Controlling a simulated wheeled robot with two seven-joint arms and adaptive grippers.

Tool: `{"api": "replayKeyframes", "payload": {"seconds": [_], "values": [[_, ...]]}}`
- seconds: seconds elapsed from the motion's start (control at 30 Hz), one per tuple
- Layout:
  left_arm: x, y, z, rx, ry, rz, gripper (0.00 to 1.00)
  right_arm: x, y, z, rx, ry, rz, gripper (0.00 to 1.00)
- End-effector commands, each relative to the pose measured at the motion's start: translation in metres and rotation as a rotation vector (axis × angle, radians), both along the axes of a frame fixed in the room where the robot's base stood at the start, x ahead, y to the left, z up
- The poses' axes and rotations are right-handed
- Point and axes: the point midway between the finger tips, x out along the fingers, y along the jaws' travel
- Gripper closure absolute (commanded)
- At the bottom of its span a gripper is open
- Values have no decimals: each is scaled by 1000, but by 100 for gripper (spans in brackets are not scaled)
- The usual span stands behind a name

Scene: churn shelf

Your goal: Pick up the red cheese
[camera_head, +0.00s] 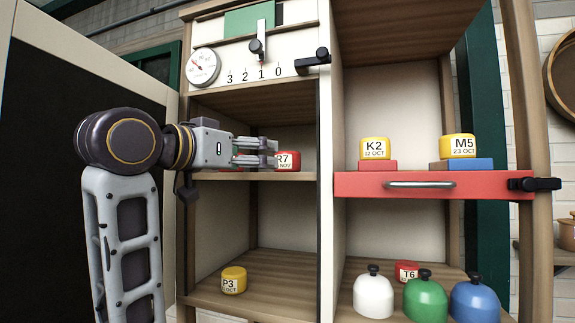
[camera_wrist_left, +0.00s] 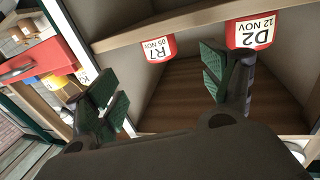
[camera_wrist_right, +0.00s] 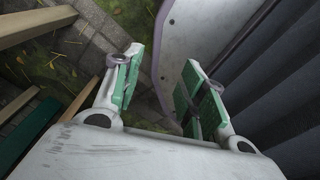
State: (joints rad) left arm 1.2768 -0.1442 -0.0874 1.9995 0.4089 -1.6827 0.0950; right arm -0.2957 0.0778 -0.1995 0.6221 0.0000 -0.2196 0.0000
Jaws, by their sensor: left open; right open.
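A red cheese labelled R7 (camera_head: 287,161) sits on the upper left shelf in the head view. My left gripper (camera_head: 270,153) is open and empty in front of that shelf, its fingertips overlapping the left part of R7. In the left wrist view R7 (camera_wrist_left: 156,48) shows beyond the gap between the fingers, and a second red cheese, D2 (camera_wrist_left: 252,33), shows beyond the right finger. D2 is mostly hidden by my gripper in the head view. A third red cheese, T6 (camera_head: 407,271), is low right, partly hidden. My right gripper (camera_wrist_right: 162,70) is open, empty, over paving.
Yellow cheeses K2 (camera_head: 374,148) and M5 (camera_head: 459,146) stand above the red drawer (camera_head: 433,187). Yellow P3 (camera_head: 233,280) is on the lower left shelf. White (camera_head: 373,297), green (camera_head: 425,299) and blue (camera_head: 474,301) domes stand before T6. A centre post (camera_head: 326,220) divides the shelves.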

Motion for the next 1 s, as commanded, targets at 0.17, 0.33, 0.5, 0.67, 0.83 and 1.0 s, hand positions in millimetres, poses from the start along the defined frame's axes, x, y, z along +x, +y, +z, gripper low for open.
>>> {"api": "replayKeyframes", "payload": {"seconds": [0.17, 0.33, 0.5, 0.67, 0.83, 1.0], "values": [[-1, -1, 2, 0, -4, -2, 19, -2, -2, 0, -3, 3, 1, 58], [-1, -1, 2, 1, -3, -2, 19, -9, -4, -1, -4, 10, 2, 58], [1, -2, 2, 0, -1, -2, 19, -11, -4, 0, -5, 14, 2, 58], [11, -9, 3, 0, -1, -3, 19, -10, -4, 4, -5, 12, 2, 58], [30, -21, 3, 1, 1, -3, 19, -6, -4, 11, -4, 7, 2, 58], [49, -33, 4, 1, -1, -3, 19, -5, -3, 18, -4, 6, 2, 58]]}}
